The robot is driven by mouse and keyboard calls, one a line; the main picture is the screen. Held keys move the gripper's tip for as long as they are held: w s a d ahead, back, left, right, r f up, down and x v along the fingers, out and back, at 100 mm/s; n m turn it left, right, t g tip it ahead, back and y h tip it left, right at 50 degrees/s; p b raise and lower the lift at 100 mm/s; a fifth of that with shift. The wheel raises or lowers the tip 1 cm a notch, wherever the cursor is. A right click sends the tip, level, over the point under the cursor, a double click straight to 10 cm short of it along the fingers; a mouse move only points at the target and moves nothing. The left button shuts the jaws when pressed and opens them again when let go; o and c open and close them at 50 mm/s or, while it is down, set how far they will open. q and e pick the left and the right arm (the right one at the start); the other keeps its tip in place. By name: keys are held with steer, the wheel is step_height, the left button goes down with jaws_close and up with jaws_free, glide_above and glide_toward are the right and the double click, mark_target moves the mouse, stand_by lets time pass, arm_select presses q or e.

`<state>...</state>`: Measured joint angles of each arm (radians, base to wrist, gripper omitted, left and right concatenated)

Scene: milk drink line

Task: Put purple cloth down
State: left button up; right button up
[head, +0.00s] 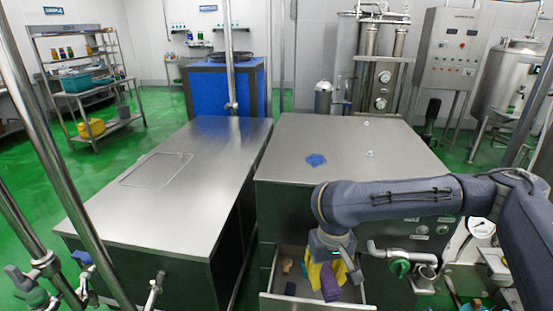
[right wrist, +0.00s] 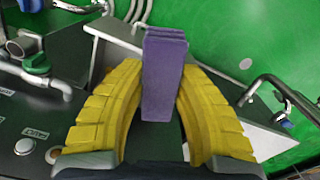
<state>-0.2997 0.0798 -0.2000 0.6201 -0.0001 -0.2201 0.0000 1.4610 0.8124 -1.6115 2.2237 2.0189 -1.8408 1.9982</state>
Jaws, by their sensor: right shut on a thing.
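The purple cloth (head: 330,283) is a folded, narrow block. My right gripper (head: 327,272) has yellow fingers and is shut on it, pointing down at the open drawer (head: 318,303) of the steel cabinet. In the right wrist view the cloth (right wrist: 163,75) sits between the two curved fingertips, its far end sticking out past them. It overlaps the drawer's front edge (right wrist: 112,33) in that view. I cannot tell whether it touches the drawer. My left gripper is not in view.
A small tan item (head: 287,266) and a dark item (head: 290,288) lie in the drawer's left part. A green-handled valve (head: 400,267) with pipes stands right of the drawer. A second steel cabinet (head: 170,185) is at left.

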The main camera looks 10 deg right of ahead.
stand_by(0.6)
steer(key=shift+s+f, duration=0.15)
steer(key=shift+f, duration=0.05)
steer(key=w+d+f+n, duration=0.6)
steer(key=d+f+n, duration=0.15)
steer(key=n, duration=0.35)
steer(key=w+d+f+n, duration=0.65)
steer(key=f+n, duration=0.25)
steer(key=n, duration=0.3)
steer(key=f, duration=1.9)
steer(key=shift+s+d+f, duration=0.3)
steer(key=shift+s+d, duration=0.05)
steer(key=shift+d, duration=0.05)
steer(key=shift+f, duration=0.15)
